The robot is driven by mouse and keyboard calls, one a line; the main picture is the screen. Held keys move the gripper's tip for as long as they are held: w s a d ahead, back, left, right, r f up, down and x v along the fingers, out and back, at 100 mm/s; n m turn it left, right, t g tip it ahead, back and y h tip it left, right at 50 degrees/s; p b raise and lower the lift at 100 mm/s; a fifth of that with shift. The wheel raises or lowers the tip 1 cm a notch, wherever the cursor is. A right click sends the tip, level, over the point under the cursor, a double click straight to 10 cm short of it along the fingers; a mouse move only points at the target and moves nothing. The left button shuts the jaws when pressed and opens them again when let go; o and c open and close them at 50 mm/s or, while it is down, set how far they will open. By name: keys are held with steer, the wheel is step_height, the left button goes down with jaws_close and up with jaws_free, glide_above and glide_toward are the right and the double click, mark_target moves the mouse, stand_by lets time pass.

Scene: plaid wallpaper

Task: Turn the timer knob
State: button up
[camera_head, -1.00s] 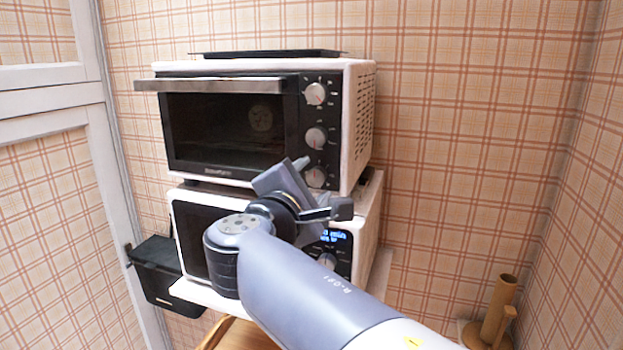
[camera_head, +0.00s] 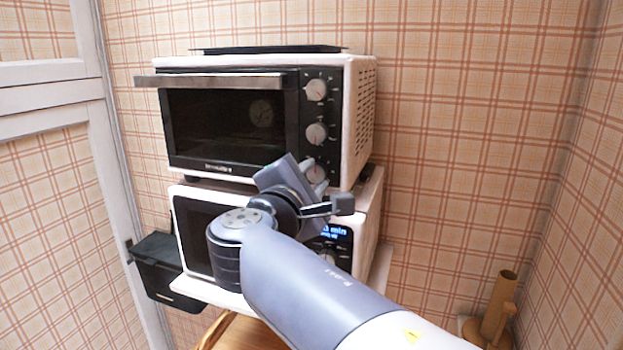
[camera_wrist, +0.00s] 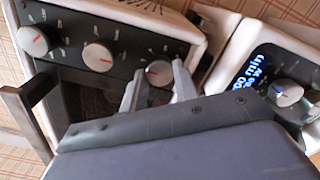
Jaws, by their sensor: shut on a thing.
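The toaster oven (camera_head: 360,110) has a black panel with three silver knobs in a column. The lowest knob (camera_head: 315,173), likely the timer, is partly covered by my gripper (camera_head: 316,184) in the head view. In the wrist view, this knob (camera_wrist: 158,71) sits between the two grey fingers of my gripper (camera_wrist: 158,82). The fingers are shut on it, one on each side. A red mark shows on the knob's face. The exact contact points are hard to see.
The upper knob (camera_head: 316,90) and middle knob (camera_head: 317,133) are close beside the held one. A microwave (camera_head: 368,215) with a lit display stands under the oven. A black bin (camera_head: 155,270) is at left; a wooden holder (camera_head: 496,310) stands at right.

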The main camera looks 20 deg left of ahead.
steer(key=shift+f+b, duration=0.15)
steer(key=shift+b, duration=0.2)
steer(key=m+b, duration=0.2)
steer(key=b, duration=0.1)
steer(key=shift+f+m+b, duration=0.2)
steer(key=shift+m+b, duration=0.1)
steer(key=shift+m, duration=0.1)
steer(key=m+b, duration=0.5)
steer(key=shift+m+b, duration=0.3)
steer(key=shift+b, duration=0.1)
steer(key=m+b, duration=0.3)
steer(key=m, duration=0.1)
steer(key=shift+r+b, duration=0.1)
steer(key=shift+b, duration=0.25)
steer(key=shift+r+m+b, duration=0.15)
steer(key=shift+m+b, duration=1.45)
steer(key=shift+m, duration=1.1)
steer(key=o, duration=1)
steer(key=shift+r, duration=0.1)
steer(key=shift+c, duration=0.2)
